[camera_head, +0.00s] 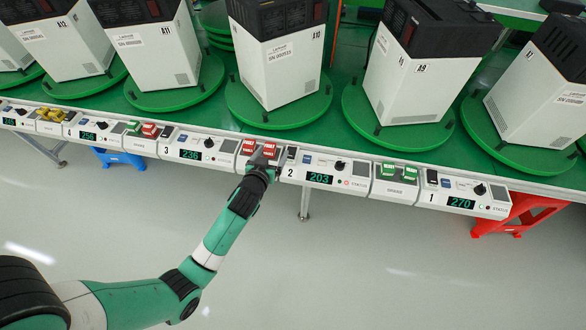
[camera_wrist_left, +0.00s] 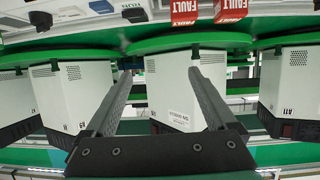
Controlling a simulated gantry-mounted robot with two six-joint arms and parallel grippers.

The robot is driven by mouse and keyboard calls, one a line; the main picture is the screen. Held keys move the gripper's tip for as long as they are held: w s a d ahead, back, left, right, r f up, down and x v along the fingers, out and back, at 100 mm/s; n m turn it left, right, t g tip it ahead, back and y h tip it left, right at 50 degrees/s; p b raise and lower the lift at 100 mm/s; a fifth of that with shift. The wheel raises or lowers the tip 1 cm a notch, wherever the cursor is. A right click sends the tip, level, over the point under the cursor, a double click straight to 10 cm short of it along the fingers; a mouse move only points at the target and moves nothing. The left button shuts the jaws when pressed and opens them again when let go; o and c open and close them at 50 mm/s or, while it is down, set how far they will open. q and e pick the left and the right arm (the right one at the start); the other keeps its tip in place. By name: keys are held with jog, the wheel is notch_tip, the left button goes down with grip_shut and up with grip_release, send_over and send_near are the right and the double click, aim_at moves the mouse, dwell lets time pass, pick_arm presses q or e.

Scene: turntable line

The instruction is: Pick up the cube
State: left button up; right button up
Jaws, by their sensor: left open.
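Two red blocks (camera_head: 249,146) sit on a console tray in the middle of the head view, just beyond my left gripper (camera_head: 265,158). The gripper partly covers that tray. Which block is the cube cannot be told. My right gripper is not in view.
Green blocks (camera_head: 389,170) lie on the tray to the right; green and red blocks (camera_head: 150,129) and yellow ones (camera_head: 51,114) lie to the left. White machines (camera_head: 277,70) stand on green turntables (camera_head: 278,112) behind the console. The floor in front is clear.

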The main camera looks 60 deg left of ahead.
pick_arm(q)
jog(key=b, duration=0.2)
send_near(268, 151)
jog(key=shift+n+g+y, duration=0.3)
jog(key=shift+g, duration=0.1)
jog(key=b+x, duration=0.1)
jog(key=x, duration=0.2)
jog(key=b+x, duration=0.2)
jog(key=x, duration=0.2)
jog(key=shift+w+d+r, duration=0.1)
jog(key=shift+w+r, duration=0.05)
jog(key=shift+w, duration=0.25)
jog(key=b+x, duration=0.3)
jog(key=x, duration=0.2)
jog(key=shift+f+b, duration=0.25)
jog(key=shift+b, duration=0.1)
jog(key=shift+r, duration=0.1)
jog(key=shift+c, duration=0.2)
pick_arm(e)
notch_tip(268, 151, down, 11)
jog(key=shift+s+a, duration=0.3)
pick_arm(q)
grip_shut()
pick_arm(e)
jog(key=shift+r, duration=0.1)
